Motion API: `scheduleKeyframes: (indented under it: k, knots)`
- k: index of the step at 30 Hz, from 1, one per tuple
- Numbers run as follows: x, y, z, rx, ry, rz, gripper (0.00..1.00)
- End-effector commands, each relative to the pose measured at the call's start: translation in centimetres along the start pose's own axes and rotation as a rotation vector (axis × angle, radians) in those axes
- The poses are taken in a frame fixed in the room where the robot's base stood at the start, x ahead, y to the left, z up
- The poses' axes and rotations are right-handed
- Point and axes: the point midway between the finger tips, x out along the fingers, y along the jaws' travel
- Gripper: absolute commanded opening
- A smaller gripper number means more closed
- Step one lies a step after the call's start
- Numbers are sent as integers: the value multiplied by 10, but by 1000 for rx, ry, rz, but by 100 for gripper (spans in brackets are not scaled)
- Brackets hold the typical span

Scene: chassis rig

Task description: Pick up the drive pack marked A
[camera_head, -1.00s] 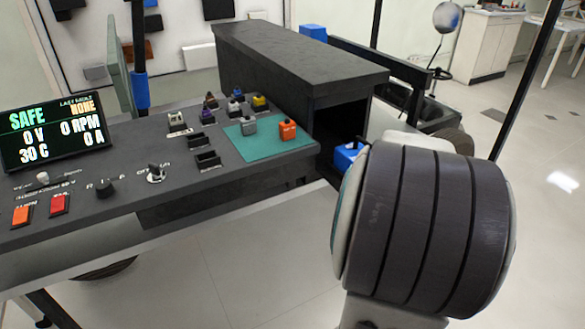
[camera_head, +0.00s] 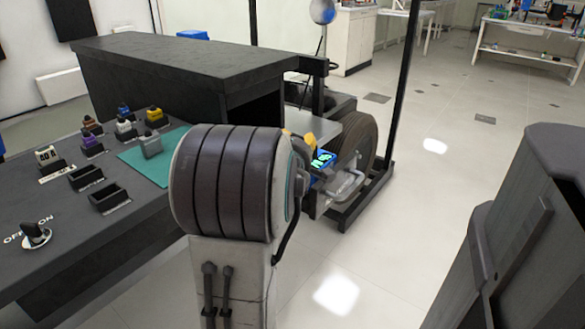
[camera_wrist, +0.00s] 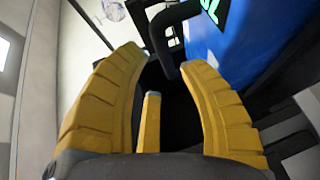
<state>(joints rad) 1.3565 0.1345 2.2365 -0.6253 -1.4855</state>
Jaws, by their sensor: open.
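A blue block with bright green markings (camera_head: 322,159) shows just right of my arm, at the dark frame by the wheel. It also fills the upper right of the wrist view (camera_wrist: 245,35), with a black bent handle (camera_wrist: 178,14) beside it. The green marking is cut off, so I cannot read whether it is an A. My gripper (camera_wrist: 162,60) has yellow fingers spread apart with nothing between them, just short of the handle. In the head view only bits of yellow finger show behind my arm, close to the blue block.
A dark bench with a long black housing (camera_head: 180,60) stands at left. Small coloured parts and a grey part (camera_head: 150,146) sit there near a green mat (camera_head: 142,165). A black upright post (camera_head: 396,100) stands behind the wheel (camera_head: 360,140).

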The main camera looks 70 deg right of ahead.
Motion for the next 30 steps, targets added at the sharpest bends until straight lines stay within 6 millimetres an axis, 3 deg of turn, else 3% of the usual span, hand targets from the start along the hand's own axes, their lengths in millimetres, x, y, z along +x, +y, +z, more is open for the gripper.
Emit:
scheduleKeyframes:
  k: [21, 30]
  knots:
    - [52, -2, -2, 2, 3, -3, 38]
    - [55, -2, -2, 2, 3, -2, 38]
